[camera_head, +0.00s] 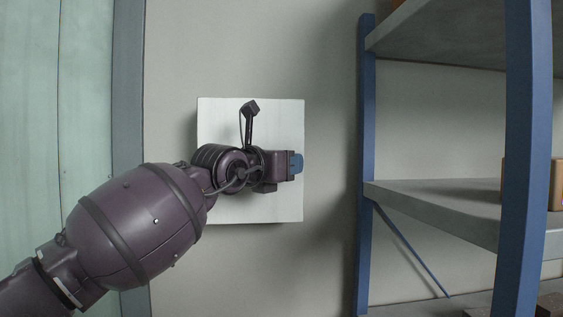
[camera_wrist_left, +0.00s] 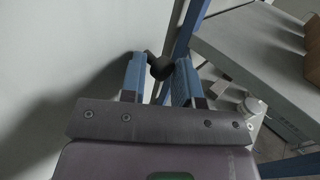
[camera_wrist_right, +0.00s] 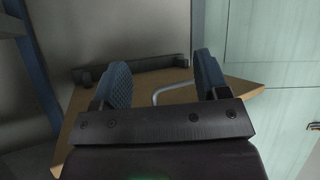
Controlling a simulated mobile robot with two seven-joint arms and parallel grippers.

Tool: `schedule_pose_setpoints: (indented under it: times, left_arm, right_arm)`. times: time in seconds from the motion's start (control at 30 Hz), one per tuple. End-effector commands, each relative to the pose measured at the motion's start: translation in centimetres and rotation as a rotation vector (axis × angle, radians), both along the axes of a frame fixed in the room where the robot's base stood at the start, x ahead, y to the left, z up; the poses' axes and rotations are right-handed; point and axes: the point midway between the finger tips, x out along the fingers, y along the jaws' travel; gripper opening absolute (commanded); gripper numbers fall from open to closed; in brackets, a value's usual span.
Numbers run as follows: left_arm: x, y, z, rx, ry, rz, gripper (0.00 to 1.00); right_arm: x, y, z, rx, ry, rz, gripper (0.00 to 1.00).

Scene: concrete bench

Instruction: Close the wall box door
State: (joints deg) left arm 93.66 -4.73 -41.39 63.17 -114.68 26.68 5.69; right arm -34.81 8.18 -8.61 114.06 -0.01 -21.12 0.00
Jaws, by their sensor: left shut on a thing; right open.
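The wall box (camera_head: 285,205) is on the grey wall, its white door facing the head camera, with no inside showing. I cannot tell whether a gap stands behind the door. My left gripper (camera_head: 297,163) is in front of the door near its right edge, and my arm covers the middle. In the left wrist view, the blue fingers of my left gripper (camera_wrist_left: 160,72) are shut on a dark round knob (camera_wrist_left: 160,67). My right gripper (camera_wrist_right: 160,82) shows only in the right wrist view, open and with nothing held between its fingers.
A blue-framed shelf rack (camera_head: 367,150) stands right of the box, with bare wall between. A pale green panel (camera_head: 88,120) is on the left. In the right wrist view, a brown board (camera_wrist_right: 170,90) with a grey bar (camera_wrist_right: 150,65) lies beyond my right fingers.

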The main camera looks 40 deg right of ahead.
Motion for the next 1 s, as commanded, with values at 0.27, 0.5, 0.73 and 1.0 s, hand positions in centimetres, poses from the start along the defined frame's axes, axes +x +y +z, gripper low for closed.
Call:
schedule_pose_setpoints:
  times: [0.27,0.5,0.73,1.0]
  left_arm:
    - [-0.6,-0.3,1.0,-0.018,-0.009,-0.009,0.32]
    - [-0.5,-0.2,1.1,-0.020,-0.011,-0.006,0.50]
    - [-0.3,-0.1,1.2,-0.020,-0.013,-0.003,0.50]
    - [-0.4,0.8,1.1,-0.019,-0.015,-0.003,0.50]
  right_arm:
    - [-0.1,0.0,0.1,0.000,0.002,0.000,0.68]
    - [0.4,0.1,0.4,0.000,-0.008,0.002,0.68]
    - [0.8,0.1,0.6,0.000,-0.016,0.005,0.68]
    - [0.6,0.1,0.1,0.001,-0.012,0.003,0.68]
